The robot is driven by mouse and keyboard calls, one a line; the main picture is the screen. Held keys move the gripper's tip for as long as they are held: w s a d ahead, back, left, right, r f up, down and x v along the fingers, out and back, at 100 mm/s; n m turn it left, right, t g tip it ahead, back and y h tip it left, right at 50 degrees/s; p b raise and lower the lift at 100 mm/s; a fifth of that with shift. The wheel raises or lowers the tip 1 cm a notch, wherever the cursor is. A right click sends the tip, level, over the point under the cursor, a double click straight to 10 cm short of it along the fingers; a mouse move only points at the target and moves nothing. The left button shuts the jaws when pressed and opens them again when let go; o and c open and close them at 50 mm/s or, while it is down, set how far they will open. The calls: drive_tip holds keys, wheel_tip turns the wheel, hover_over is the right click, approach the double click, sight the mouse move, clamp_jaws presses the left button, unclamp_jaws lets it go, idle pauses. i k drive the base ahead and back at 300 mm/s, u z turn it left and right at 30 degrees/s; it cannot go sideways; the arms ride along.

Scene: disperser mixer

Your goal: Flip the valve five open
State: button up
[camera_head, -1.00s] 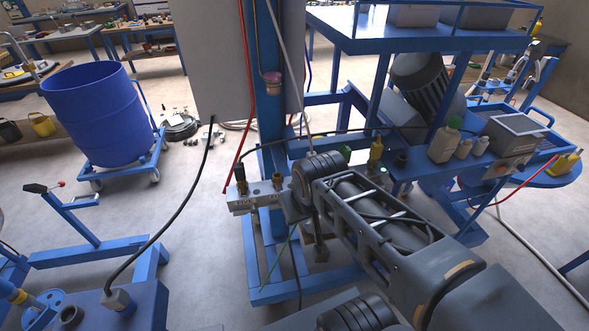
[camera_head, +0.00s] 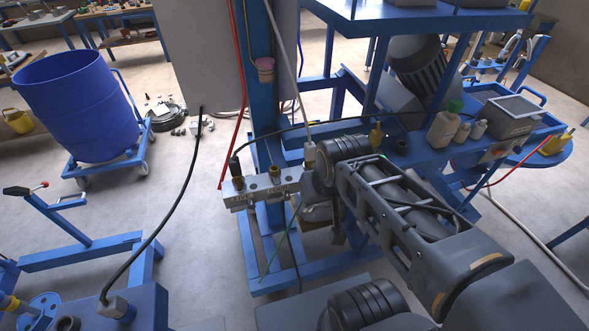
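A silver valve manifold block (camera_head: 262,190) is fixed to the blue frame left of my arm's wrist. Brass fittings (camera_head: 274,172) stand on top of it, and dark hoses rise from it. Small markings on its front are too small to read, so I cannot tell which valve is number five. My gripper (camera_head: 337,228) is mostly hidden by my own wrist at the right end of the manifold. I cannot see whether its fingers are open or touch a valve.
A blue shelf (camera_head: 425,150) with bottles (camera_head: 444,124) and a grey box (camera_head: 510,116) lies to the right. A grey cabinet (camera_head: 223,50) hangs above the manifold. A blue drum (camera_head: 75,105) stands on a cart at left. Open floor lies between.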

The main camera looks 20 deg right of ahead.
sight(250, 202)
drive_tip(key=z, duration=0.75)
drive_tip(key=k, duration=1)
drive_tip(key=u, duration=1.7)
drive_tip(key=i, duration=0.5)
drive_tip(key=z, duration=0.1)
